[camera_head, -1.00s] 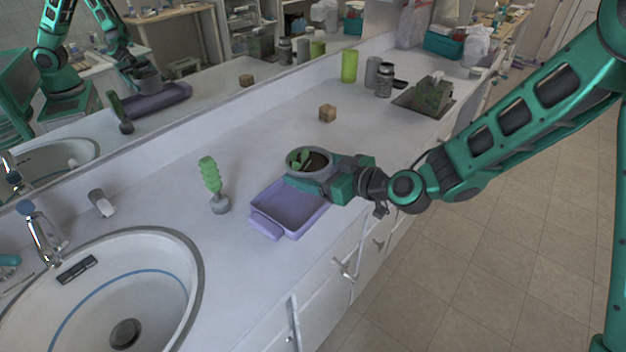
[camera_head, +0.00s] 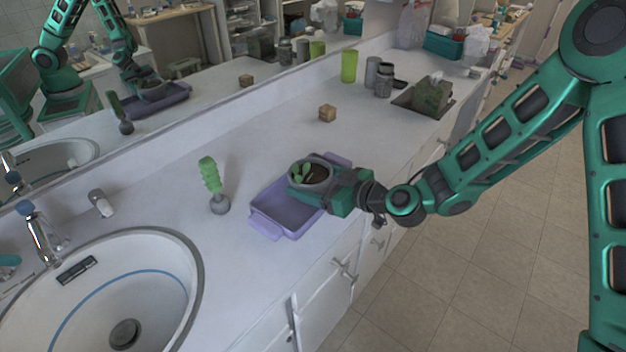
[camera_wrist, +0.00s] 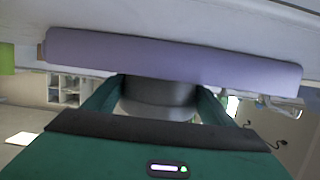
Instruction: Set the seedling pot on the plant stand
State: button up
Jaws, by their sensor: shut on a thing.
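The seedling pot (camera_head: 311,181) is grey and round, with dark soil and green leaves. In the head view it is upright over the far right part of a shallow purple tray (camera_head: 268,228), which I take to be the plant stand. My gripper (camera_head: 320,193) comes from the right and is shut on the pot's sides. In the wrist view the pot (camera_wrist: 158,98) sits between the two fingers, and the purple tray (camera_wrist: 175,58) crosses the picture close to the pot. I cannot tell whether the pot touches the tray.
A green brush-like thing (camera_head: 211,182) stands left of the tray, near the sink (camera_head: 170,285). A small brown cube (camera_head: 327,113) lies behind. A green cup (camera_head: 348,66) and grey canisters (camera_head: 384,80) stand farther back. The mirror bounds the counter's back; its front edge is close.

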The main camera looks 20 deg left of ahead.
jog(key=o, duration=1.9)
jog(key=shift+f, duration=0.1)
jog(key=shift+c, duration=0.2)
jog(key=v, duration=1.1)
jog(key=shift+w, duration=0.1)
